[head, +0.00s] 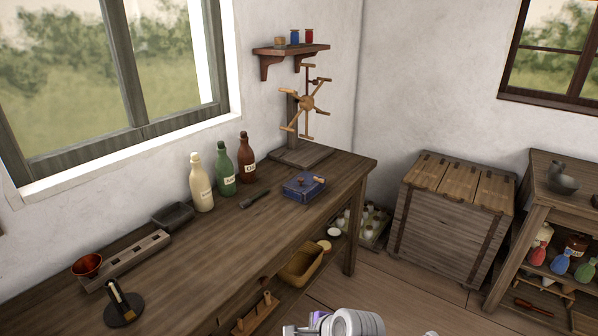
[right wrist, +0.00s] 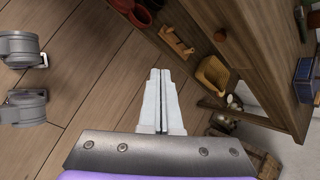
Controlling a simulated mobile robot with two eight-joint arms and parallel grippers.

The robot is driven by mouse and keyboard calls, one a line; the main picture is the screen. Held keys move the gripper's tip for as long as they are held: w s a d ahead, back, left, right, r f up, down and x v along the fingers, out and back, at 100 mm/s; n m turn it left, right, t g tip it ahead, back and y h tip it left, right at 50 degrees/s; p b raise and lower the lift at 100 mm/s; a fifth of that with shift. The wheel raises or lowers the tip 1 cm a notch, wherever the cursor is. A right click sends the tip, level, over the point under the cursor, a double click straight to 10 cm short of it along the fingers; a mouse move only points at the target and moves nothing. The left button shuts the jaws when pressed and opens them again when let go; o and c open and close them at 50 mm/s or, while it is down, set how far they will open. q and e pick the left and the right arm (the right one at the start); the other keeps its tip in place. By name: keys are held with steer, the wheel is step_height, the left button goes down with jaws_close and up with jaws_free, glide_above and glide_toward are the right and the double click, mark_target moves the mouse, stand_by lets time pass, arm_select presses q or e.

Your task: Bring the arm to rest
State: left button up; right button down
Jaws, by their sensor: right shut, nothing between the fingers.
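My right gripper (right wrist: 160,100) shows in the right wrist view with its two white fingers together and nothing between them. It is over bare plank floor, apart from the workbench. In the head view a grey and purple part of my arm (head: 345,323) shows at the bottom edge, in front of the bench; its fingertips are not clear there. My left gripper is not in view.
The wooden workbench (head: 235,245) carries bottles, a blue box (head: 303,187) and a spoked winder (head: 306,103). Its lower shelf holds a yellow basket (right wrist: 212,74). A wooden chest (head: 450,205) and shelf table (head: 540,215) stand right. The plank floor (right wrist: 95,65) is open.

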steer(key=s+d+f+n+h, duration=0.2)
steer(key=s+d+n+h, duration=0.1)
steer(key=s+d+n, duration=0.65)
steer(key=s+d+f+n+h, duration=0.2)
steer(key=s+d+n, duration=0.7)
steer(key=s, duration=0.2)
arm_select(q)
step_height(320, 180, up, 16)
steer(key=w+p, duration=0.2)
steer(key=p, duration=1.2)
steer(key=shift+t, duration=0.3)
arm_select(e)
step_height(320, 180, up, 16)
steer(key=w, duration=0.3)
steer(key=shift+a+f, duration=0.25)
steer(key=shift+a, duration=0.05)
steer(key=shift+s+m, duration=0.1)
steer(key=shift+m, duration=0.15)
